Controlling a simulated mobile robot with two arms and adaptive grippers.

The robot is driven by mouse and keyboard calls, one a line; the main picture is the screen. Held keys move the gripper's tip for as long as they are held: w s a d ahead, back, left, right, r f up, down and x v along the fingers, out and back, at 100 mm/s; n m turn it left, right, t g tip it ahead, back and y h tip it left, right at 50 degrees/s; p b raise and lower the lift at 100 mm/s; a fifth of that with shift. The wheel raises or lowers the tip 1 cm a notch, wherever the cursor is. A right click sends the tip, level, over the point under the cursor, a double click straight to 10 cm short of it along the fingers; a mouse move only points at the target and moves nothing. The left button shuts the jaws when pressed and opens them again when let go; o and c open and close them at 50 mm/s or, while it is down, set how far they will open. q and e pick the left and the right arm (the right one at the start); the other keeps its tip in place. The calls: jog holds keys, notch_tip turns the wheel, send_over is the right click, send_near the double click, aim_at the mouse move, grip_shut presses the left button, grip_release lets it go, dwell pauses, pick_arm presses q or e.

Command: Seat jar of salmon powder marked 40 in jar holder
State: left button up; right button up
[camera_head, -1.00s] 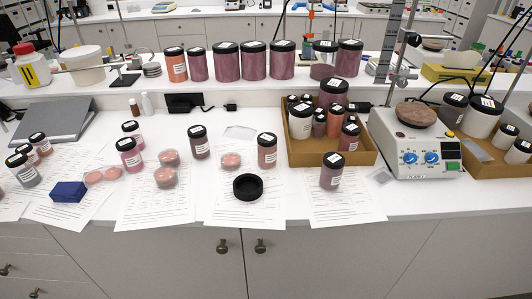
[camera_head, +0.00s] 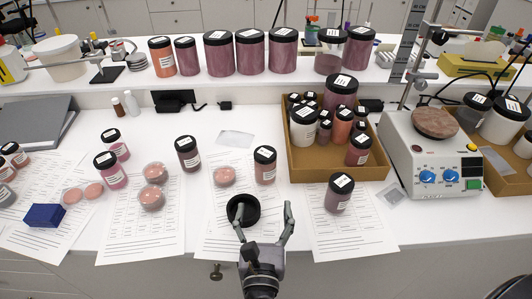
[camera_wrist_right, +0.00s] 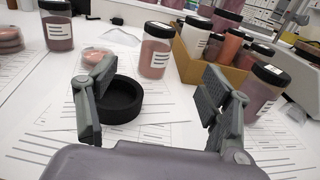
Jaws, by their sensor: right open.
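The jar holder (camera_head: 243,212) is a round black cup, empty, on a paper sheet near the counter's front; it also shows in the wrist view (camera_wrist_right: 121,104). A black-lidded jar of salmon-pink powder (camera_head: 265,168) stands upright behind it, slightly right, and shows in the wrist view (camera_wrist_right: 156,52). Its label is too small to read, so I cannot confirm the 40. My right gripper (camera_head: 263,212) is open and empty at the counter's front edge. Its left finger overlaps the holder in the head view; contact is unclear. The salmon jar stands beyond the fingertips (camera_wrist_right: 158,82). My left gripper is not in view.
A purple-mauve jar (camera_head: 338,196) stands right of my gripper. Behind it is a cardboard tray (camera_head: 343,174) of several jars. A darker jar (camera_head: 188,155) and a flat pink dish (camera_head: 224,176) stand left of the salmon jar. A hotplate (camera_head: 435,150) is at right.

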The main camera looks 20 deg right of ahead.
jog(key=w, duration=0.1)
jog(key=p, duration=0.3)
send_near(265, 164)
jog(key=x, duration=0.6)
jog(key=shift+w+d+r, duration=0.15)
jog(key=shift+r, duration=0.1)
jog(key=shift+w+d, duration=0.2)
jog(key=shift+w, duration=0.55)
jog(key=p+x, duration=0.1)
jog(key=x, duration=0.3)
jog(key=shift+w+f+p, duration=0.25)
jog(key=shift+w+p, duration=0.1)
jog(key=shift+w, duration=0.05)
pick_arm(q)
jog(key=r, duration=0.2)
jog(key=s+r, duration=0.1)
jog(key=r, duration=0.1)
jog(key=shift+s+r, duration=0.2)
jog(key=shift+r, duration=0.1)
pick_arm(e)
jog(key=shift+c, duration=0.5)
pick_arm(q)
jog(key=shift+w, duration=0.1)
pick_arm(e)
grip_shut()
